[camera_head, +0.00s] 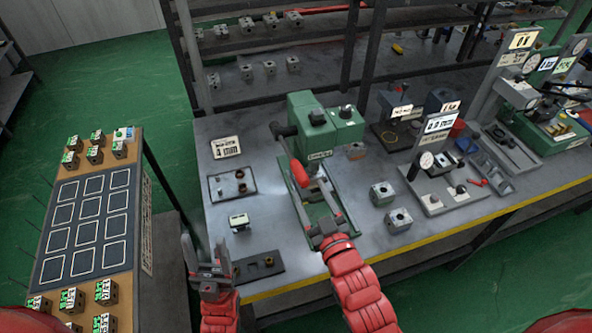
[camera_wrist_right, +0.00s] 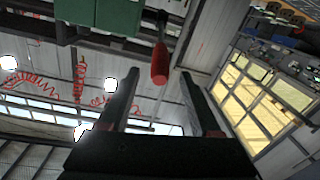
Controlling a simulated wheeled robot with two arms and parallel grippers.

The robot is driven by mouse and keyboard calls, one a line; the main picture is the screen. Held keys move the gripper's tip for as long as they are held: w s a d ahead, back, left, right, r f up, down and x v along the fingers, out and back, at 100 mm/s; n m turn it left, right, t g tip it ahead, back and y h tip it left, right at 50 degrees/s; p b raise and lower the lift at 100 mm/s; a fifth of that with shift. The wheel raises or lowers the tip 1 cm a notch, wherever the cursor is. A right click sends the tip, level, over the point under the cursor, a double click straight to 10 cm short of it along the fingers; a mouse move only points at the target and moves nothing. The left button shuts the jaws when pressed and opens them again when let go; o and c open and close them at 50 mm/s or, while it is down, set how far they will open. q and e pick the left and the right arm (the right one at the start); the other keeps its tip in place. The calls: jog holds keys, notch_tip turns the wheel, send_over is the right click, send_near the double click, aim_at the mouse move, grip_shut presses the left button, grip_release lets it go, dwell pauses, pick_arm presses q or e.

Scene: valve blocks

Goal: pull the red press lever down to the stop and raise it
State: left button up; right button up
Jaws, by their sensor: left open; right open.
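The green press (camera_head: 302,118) stands at the middle of the bench. Its lever ends in a red handle (camera_head: 299,173), which hangs down at the front left of the press head. My right gripper (camera_head: 308,190) is open and empty in front of the press, its fingers pointing towards it. In the right wrist view the red handle (camera_wrist_right: 160,65) shows between the two open fingertips (camera_wrist_right: 159,75); neither finger is seen closed on it. My left gripper (camera_head: 206,246) is open and empty at the bench's front left, away from the lever.
Metal blocks (camera_head: 382,192) lie right of the press. Gauge stations (camera_head: 440,180) fill the right side. A board with outlined squares (camera_head: 90,225) stands at far left.

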aim_at(293, 160)
jog(key=b+x, duration=0.3)
jog(key=x, duration=0.1)
jog(key=shift+w+a+f+b, duration=0.1)
jog(key=shift+f+b, duration=0.15)
jog(key=shift+b, duration=0.15)
jog(key=x, duration=0.2)
jog(key=p+x, duration=0.1)
jog(key=x, duration=0.1)
jog(key=shift+r, duration=0.35)
jog(key=shift+w+a, duration=0.2)
jog(key=shift+w, duration=0.4)
jog(key=shift+w+a, duration=0.1)
jog(key=shift+w, duration=0.1)
jog(key=shift+f, duration=0.1)
grip_shut()
